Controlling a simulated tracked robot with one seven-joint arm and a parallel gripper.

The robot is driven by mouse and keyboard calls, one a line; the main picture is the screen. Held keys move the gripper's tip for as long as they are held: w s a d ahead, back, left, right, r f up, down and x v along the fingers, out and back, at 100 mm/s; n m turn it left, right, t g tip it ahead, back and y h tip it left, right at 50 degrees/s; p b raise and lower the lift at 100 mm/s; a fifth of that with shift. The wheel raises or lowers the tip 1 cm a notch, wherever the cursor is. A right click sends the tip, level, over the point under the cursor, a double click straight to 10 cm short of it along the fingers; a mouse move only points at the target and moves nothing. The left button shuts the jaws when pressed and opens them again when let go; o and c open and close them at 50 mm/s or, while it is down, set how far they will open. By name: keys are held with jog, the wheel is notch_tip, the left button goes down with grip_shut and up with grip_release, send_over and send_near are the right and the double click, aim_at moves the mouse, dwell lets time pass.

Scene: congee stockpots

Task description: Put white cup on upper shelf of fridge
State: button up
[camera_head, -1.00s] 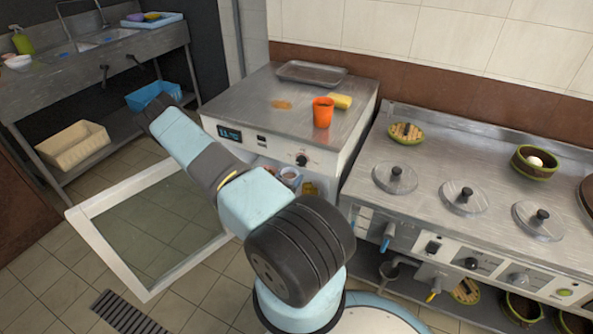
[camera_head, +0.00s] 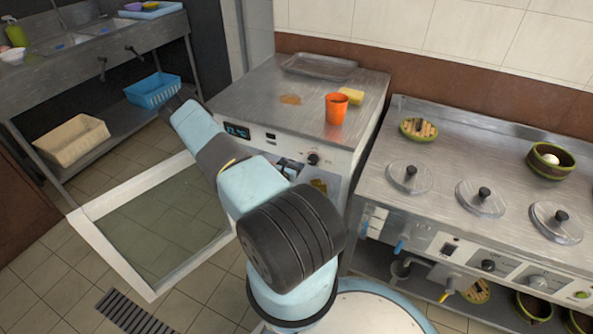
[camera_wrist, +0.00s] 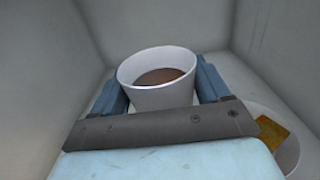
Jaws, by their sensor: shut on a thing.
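My gripper (camera_wrist: 160,95) is shut on the white cup (camera_wrist: 158,97); its blue fingers press the cup from both sides. The cup is upright and has something brown inside. Pale walls stand around the cup in the wrist view, as inside the fridge (camera_head: 237,131). In the head view the fridge is a low steel-topped unit with a temperature display, and its glass door (camera_head: 165,225) stands open. My arm hides the gripper, the cup and most of the fridge's inside in the head view. I cannot tell which shelf the cup is at.
A white round container (camera_wrist: 285,150) with something orange-yellow in it sits at the right of the wrist view, close to my gripper.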

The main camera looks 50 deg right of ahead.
jog(key=d+f, duration=0.1)
jog(key=f, duration=0.1)
jog(key=w+d+f, duration=0.1)
jog(key=f, duration=0.1)
jog(key=d+f, duration=0.2)
jog(key=shift+w+d, duration=0.1)
jog(key=shift+w, duration=0.1)
jog(key=shift+f, duration=1.3)
jog(key=shift+f, duration=0.1)
jog(key=o, duration=1.2)
jog(key=shift+c, duration=0.2)
jog(key=v, duration=1.1)
jog(key=shift+a, duration=0.3)
jog(key=shift+s+a, duration=0.15)
jog(key=shift+a, duration=0.1)
